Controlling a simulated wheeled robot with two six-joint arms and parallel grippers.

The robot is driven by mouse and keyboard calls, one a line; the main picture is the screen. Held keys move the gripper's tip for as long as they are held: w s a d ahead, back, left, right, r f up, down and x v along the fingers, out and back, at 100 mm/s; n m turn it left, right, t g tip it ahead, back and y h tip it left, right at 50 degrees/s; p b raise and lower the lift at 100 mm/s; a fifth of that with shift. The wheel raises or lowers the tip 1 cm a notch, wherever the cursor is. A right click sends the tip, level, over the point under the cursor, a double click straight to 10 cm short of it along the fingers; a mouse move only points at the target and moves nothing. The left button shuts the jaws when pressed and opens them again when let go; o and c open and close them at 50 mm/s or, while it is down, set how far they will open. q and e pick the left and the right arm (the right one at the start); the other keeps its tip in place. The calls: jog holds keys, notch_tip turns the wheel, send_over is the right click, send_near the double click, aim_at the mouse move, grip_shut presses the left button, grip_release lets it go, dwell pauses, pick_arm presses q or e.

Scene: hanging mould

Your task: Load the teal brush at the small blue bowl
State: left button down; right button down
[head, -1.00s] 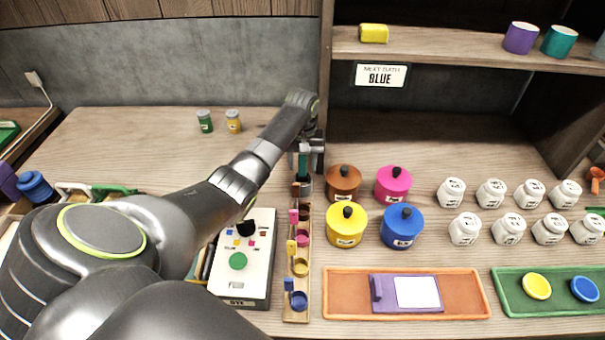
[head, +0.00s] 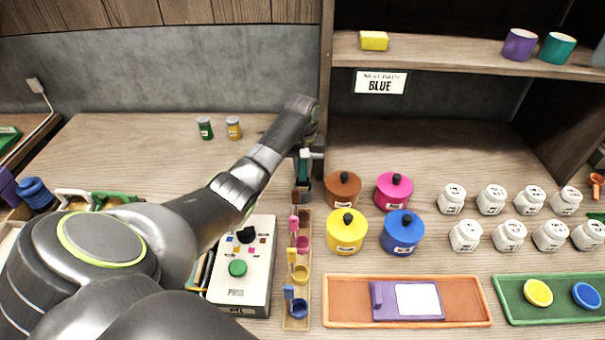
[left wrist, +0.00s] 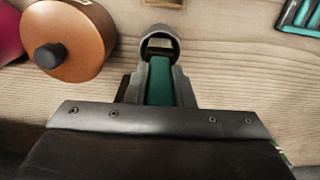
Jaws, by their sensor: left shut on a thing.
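I cannot tell if the brush tip is inside the cup. The small blue bowl (head: 299,309) sits at the front end of the rack, with a blue brush beside it. My right gripper is not in view.
The rack (head: 295,323) also holds small brown, pink and yellow bowls with brushes. Brown, pink, yellow and blue lidded pots (head: 403,232) stand to its right, and a white button box (head: 242,285) to its left. A sign (head: 380,82) reads "BLUE". The back left counter is mostly clear.

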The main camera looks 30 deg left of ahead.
pick_arm(q)
notch_tip(320, 180, up, 9)
jog(key=shift+r+b, duration=0.2)
jog(key=shift+b, duration=0.25)
